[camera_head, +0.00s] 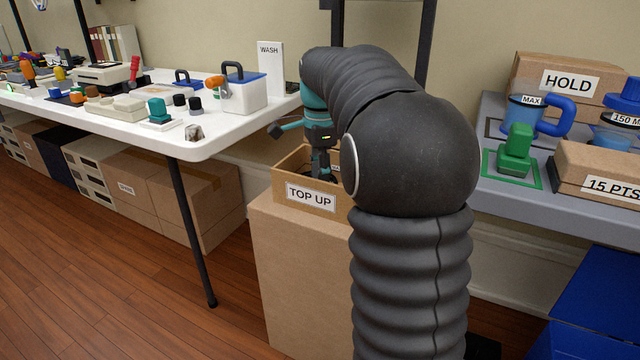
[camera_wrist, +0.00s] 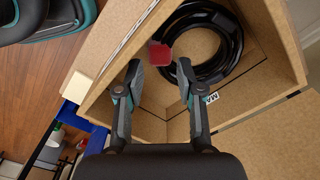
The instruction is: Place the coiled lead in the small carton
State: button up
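The coiled lead is a black ring of cable (camera_wrist: 232,45) lying inside an open cardboard carton (camera_wrist: 285,45) in the wrist view. A small red piece (camera_wrist: 160,53) shows at the coil's left side; I cannot tell if it belongs to the lead. In the head view the small carton (camera_head: 290,170), labelled TOP UP, sits on a taller brown box, and the lead cannot be made out there. My gripper (camera_wrist: 158,69) points down into the carton, fingers apart and nothing held between them. The right fingertip overlaps the coil's edge in view; contact is unclear.
The taller brown box (camera_head: 290,270) stands between a white table (camera_head: 100,125) at left and a grey table (camera_head: 490,195) at right. The white table holds a WASH sign (camera_head: 270,68) and a blue-lidded box (camera_head: 240,95). A HOLD box (camera_head: 560,80) stands at right.

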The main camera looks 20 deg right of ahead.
jog(key=shift+r, duration=1.5)
jog(key=shift+s+a+r+n+t+p, duration=0.1)
jog(key=shift+s+r+n+t+p, duration=0.35)
jog(key=shift+n, duration=0.35)
jog(key=s+a+r+n+t+p, duration=0.1)
jog(key=s+a+n, duration=0.35)
jog(key=s, duration=0.25)
jog(key=s+a+r+n+t+p, duration=0.1)
jog(key=s+a+n+t, duration=0.1)
jog(key=s+a+n, duration=0.4)
jog(key=s+a+f+n+t+p, duration=0.1)
jog(key=s+f+n, duration=0.2)
jog(key=s, duration=0.3)
jog(key=s+a+f+n+p, duration=0.1)
jog(key=s+f+n, duration=0.2)
jog(key=s, duration=0.4)
jog(key=shift+a+f+n+t, duration=0.2)
jog(key=shift+a+n+t, duration=0.15)
jog(key=shift+n, duration=0.3)
jog(key=shift+d, duration=0.15)
